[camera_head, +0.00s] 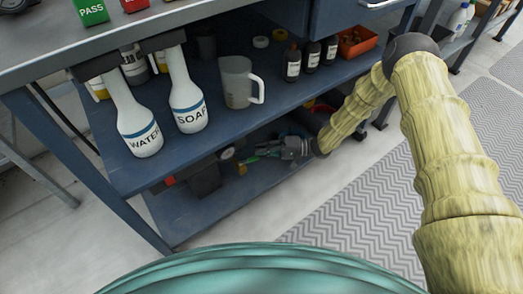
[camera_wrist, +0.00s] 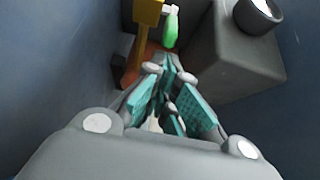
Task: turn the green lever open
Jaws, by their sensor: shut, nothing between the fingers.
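The green lever (camera_wrist: 170,30) shows at the top of the wrist view, with a white part at its upper end. My gripper (camera_wrist: 169,70) is below it in that view, pointing toward it. Its teal-padded fingers are shut and empty, and there seems to be a small gap between their tips and the lever. In the head view my gripper (camera_head: 278,150) reaches in over the bottom shelf from the right.
A yellow post (camera_wrist: 146,14) stands just left of the lever. A grey box (camera_wrist: 235,58) with a dark round fitting (camera_wrist: 258,14) is close on the right. Above my arm, the middle shelf (camera_head: 215,127) holds white bottles (camera_head: 139,130), a jug (camera_head: 237,85) and brown bottles (camera_head: 292,65).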

